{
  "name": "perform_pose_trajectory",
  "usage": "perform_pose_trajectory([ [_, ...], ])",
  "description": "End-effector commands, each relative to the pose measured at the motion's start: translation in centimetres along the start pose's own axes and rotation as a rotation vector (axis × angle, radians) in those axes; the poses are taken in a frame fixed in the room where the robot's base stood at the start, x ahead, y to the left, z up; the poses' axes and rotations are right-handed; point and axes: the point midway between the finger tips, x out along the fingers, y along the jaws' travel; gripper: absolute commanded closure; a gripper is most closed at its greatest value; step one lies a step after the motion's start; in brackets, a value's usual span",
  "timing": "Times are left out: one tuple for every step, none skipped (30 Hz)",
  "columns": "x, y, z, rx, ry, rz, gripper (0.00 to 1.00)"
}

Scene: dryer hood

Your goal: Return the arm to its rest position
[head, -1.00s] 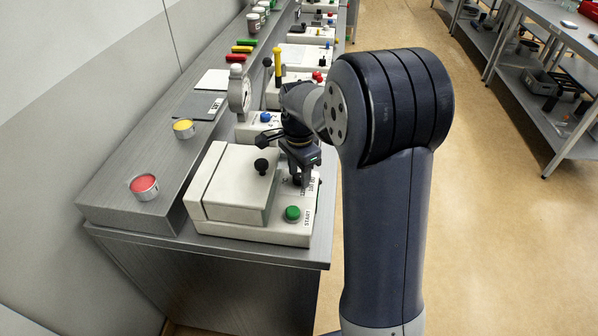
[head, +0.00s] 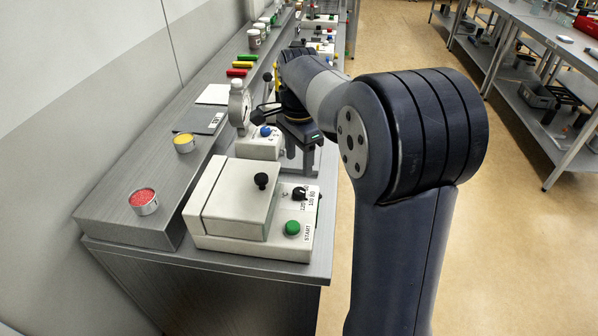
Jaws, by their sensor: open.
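My gripper (head: 298,165) is open and points down behind the white dryer box, past its far right corner. It looks empty and apart from the box, though its fingertips are small and partly hard to make out. The dryer box (head: 215,243) stands at the near end of the grey bench. Its hood (head: 228,200) with a black ball knob (head: 261,181) is down. A black dial (head: 299,194) with number marks and a green START button (head: 292,228) are on its right side. My arm reaches forward over the bench's right edge.
A red-filled cup (head: 144,202) and a yellow-filled cup (head: 184,143) stand on the raised shelf (head: 110,195) at left. A white dial gauge (head: 238,105) and a device with a blue knob (head: 262,143) stand near my gripper. The floor (head: 520,240) at right is clear.

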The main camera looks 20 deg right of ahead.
Motion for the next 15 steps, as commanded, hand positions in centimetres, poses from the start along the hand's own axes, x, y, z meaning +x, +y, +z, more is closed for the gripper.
perform_pose_trajectory([
  [-0.55,-0.01,-0.01,0.0,0.0,-0.001,0.48],
  [-0.76,0.0,0.0,0.0,0.0,-0.001,0.48],
  [-0.97,0.01,0.0,0.0,0.0,-0.001,0.48],
  [-1.08,0.01,0.0,0.0,0.0,0.0,0.48],
  [-1.16,0.02,0.01,0.0,0.0,0.0,0.48],
  [-1.23,0.03,0.01,0.0,0.0,0.0,0.48],
  [-1.25,0.03,0.01,0.0,0.0,0.001,0.48],
  [-1.25,0.04,0.01,0.0,0.0,0.001,0.48],
  [-1.24,0.04,0.01,0.0,0.0,0.001,0.48],
  [-1.23,0.04,0.01,0.0,0.0,0.001,0.48],
  [-1.23,0.03,0.01,0.0,0.0,0.001,0.48],
  [-1.22,0.03,0.01,0.0,0.0,0.001,0.48],
  [-1.21,0.03,0.01,0.0,0.0,0.001,0.48],
  [-1.18,0.03,0.01,0.0,0.0,0.001,0.48],
  [-1.09,0.03,0.01,0.0,0.0,0.001,0.48],
])
